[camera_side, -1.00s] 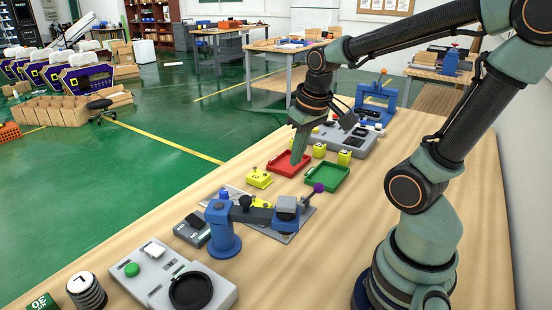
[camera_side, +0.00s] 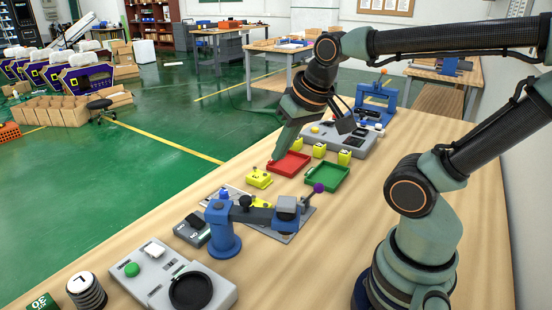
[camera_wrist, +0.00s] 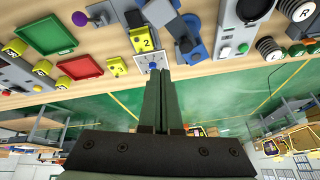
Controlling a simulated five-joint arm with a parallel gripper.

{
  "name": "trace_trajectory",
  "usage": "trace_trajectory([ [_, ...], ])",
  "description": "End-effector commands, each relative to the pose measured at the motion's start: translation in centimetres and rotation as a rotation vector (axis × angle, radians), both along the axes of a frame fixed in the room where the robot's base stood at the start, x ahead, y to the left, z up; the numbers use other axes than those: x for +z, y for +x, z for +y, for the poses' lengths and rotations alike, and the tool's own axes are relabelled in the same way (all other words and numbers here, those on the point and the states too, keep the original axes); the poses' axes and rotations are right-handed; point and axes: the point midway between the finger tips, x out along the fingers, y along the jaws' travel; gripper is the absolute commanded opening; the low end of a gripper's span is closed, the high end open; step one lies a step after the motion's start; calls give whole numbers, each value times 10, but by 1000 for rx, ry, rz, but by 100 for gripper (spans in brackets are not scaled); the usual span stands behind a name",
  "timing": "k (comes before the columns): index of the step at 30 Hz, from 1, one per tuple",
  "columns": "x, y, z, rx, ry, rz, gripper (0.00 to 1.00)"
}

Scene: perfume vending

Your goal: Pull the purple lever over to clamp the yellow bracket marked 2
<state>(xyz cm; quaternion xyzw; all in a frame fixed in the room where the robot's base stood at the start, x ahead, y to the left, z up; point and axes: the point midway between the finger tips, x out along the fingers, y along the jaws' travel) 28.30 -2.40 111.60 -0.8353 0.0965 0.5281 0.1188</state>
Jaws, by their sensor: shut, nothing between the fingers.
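The purple lever knob (camera_side: 319,187) sticks out at the right end of the clamp fixture, by the green tray. The purple knob also shows at the top left of the wrist view (camera_wrist: 80,18). The yellow bracket marked 2 (camera_wrist: 146,41) stands on a grey plate in the wrist view, just beyond my fingertips. In the side view the fixture's blue post and dark arm (camera_side: 262,215) hide most of the bracket. My gripper (camera_side: 273,159) is shut and empty, pointing down at a slant by the red tray's far left edge, apart from lever and bracket.
The red tray (camera_side: 275,170) and green tray (camera_side: 341,183) lie behind the fixture. A loose yellow bracket (camera_side: 259,178) stands left of the red tray, with several more behind the trays. A grey button box (camera_side: 150,276) stands in front.

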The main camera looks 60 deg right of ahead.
Motion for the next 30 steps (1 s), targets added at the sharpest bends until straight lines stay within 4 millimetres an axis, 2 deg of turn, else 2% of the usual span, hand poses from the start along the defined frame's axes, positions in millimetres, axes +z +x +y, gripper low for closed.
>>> trace_trajectory([
  [8, -12, -12, -55, -670, 208, 84, 0],
  [18, -26, -41, -114, -1518, 420, 130, 0],
  [24, -34, -64, -144, -2017, 512, 131, 0],
  [30, -39, -83, -163, -2395, 565, 117, 0],
])
